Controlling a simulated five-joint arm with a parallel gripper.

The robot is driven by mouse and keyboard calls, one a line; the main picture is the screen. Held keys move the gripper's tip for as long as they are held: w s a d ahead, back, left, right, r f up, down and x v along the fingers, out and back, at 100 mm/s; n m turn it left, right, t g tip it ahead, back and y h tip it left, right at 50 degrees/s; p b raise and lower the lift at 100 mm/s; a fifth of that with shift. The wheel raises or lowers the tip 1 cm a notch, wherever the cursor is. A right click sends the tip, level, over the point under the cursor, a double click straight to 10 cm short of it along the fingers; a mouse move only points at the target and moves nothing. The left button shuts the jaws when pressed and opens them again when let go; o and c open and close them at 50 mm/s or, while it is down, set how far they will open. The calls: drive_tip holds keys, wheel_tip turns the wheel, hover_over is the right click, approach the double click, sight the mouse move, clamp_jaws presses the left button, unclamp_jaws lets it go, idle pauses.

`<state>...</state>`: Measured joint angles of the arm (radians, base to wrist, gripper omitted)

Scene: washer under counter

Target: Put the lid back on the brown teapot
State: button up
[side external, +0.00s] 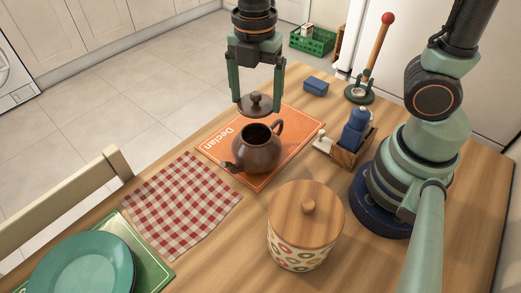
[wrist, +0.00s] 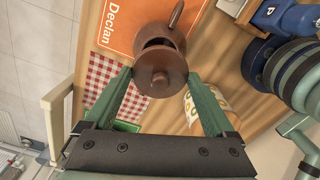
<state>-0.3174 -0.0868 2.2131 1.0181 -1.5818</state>
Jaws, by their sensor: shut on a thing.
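The brown teapot (side external: 257,150) stands upright on an orange mat (side external: 285,171) with its top opening uncovered. Its spout points to the lower left and its handle to the upper right in the side view. My gripper (side external: 256,104) is shut on the brown lid (side external: 255,103), one finger on each side, and holds it level above the teapot, apart from it. In the wrist view the lid (wrist: 160,75) sits between the fingertips of my gripper (wrist: 160,80) and covers part of the teapot (wrist: 158,38); part of the dark opening shows past its edge.
A canister with a wooden lid (side external: 306,222) stands in front of the teapot. A caddy with a blue bottle (side external: 355,130) stands to the right. A checked cloth (side external: 181,205) and teal plates (side external: 82,264) lie left.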

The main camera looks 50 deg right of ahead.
wheel_tip(320, 180, down, 6)
idle(0.7)
drive_tip(key=shift+f, duration=0.25)
idle(1.8)
drive_tip(key=o, duration=1)
drive_tip(key=shift+o, duration=0.2)
drive_tip(key=shift+r, duration=3.5)
